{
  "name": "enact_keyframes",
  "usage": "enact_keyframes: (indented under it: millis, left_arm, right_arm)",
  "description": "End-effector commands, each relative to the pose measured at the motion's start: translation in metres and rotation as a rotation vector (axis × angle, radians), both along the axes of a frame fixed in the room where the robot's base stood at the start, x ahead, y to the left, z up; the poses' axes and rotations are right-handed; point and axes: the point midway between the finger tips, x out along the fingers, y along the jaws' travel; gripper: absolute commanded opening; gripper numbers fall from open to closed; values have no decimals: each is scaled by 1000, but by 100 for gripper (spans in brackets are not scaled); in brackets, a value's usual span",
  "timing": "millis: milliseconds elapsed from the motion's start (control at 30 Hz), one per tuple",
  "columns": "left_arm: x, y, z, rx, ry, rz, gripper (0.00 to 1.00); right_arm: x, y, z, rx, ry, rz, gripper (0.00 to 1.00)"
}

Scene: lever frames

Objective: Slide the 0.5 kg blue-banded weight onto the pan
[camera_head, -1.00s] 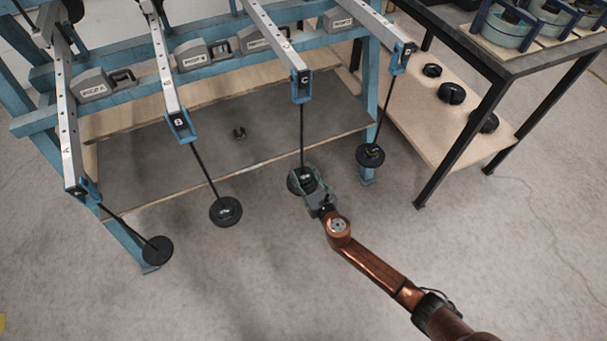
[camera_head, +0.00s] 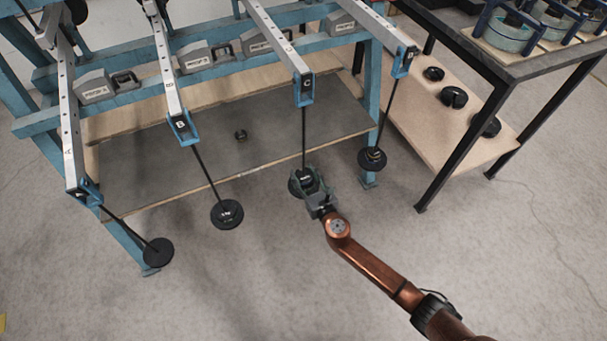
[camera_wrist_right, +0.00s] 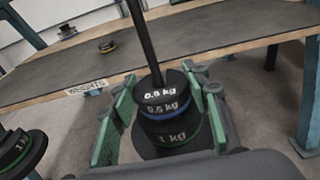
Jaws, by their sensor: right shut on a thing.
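The pan of lever C (camera_head: 293,187) hangs at the end of a thin rod, with a stack of dark weights on it. In the right wrist view, a 1 kg weight (camera_wrist_right: 174,137) with a green band is at the bottom. The rod rises through the stack. My right gripper (camera_head: 310,186) is shut around the upper stack, its green-padded fingers (camera_wrist_right: 163,108) on both sides. Which 0.5 kg disc they press is hard to tell. My left gripper is out of view.
Other loaded pans hang from lever A (camera_head: 158,252), lever B (camera_head: 227,214) and the rightmost lever (camera_head: 372,160). A small weight (camera_head: 241,135) lies on the grey shelf (camera_head: 200,165). A black-framed table (camera_head: 480,65) stands right. The floor in front is clear.

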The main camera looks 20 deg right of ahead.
Motion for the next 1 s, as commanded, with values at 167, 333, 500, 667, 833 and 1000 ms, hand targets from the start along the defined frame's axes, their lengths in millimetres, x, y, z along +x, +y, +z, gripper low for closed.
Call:
enact_keyframes:
  millis: [167, 333, 500, 667, 833, 1000]
  left_arm:
    - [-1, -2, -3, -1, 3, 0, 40]
    - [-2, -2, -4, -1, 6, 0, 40]
    - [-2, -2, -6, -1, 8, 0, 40]
    - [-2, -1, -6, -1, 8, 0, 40]
    - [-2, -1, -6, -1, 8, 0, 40]
    - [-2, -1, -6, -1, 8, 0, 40]
  right_arm:
    - [1, 0, -1, -1, -3, 0, 11]
    - [1, 0, -3, 0, -3, 0, 11]
    - [1, 0, -5, 0, -3, 0, 11]
    - [1, 0, -5, 0, -4, 0, 11]
    - [1, 0, -5, 0, -4, 0, 47]
    - [0, 0, -6, 0, -2, 0, 59]
